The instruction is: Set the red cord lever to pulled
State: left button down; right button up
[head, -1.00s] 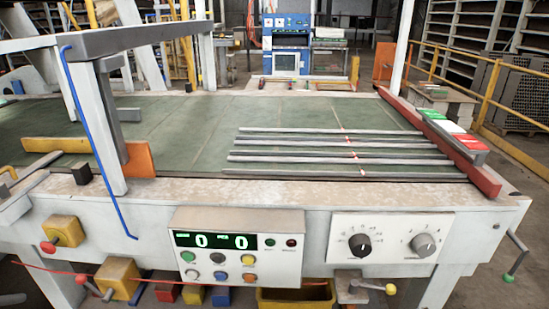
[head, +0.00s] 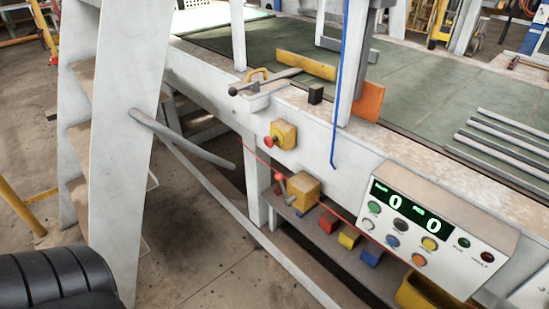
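A thin red cord (head: 335,208) runs along the front of the white machine, below its edge. Toward its left part is a small lever with a red knob (head: 280,177), beside a yellow box (head: 303,190) under the machine's front panel. The lever's exact angle is too small to tell. A second yellow box (head: 284,134) with a red knob (head: 268,142) is mounted higher up on the machine's front. Neither of my grippers is in view.
A control panel (head: 432,227) with two green zeros and coloured buttons juts out at the right. A white stepped frame (head: 125,130) with a grey bar (head: 180,140) stands at the left. The floor (head: 200,230) in front of the machine shows free room.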

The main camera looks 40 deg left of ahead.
aim_at(279, 176)
jog(key=u, duration=1.15)
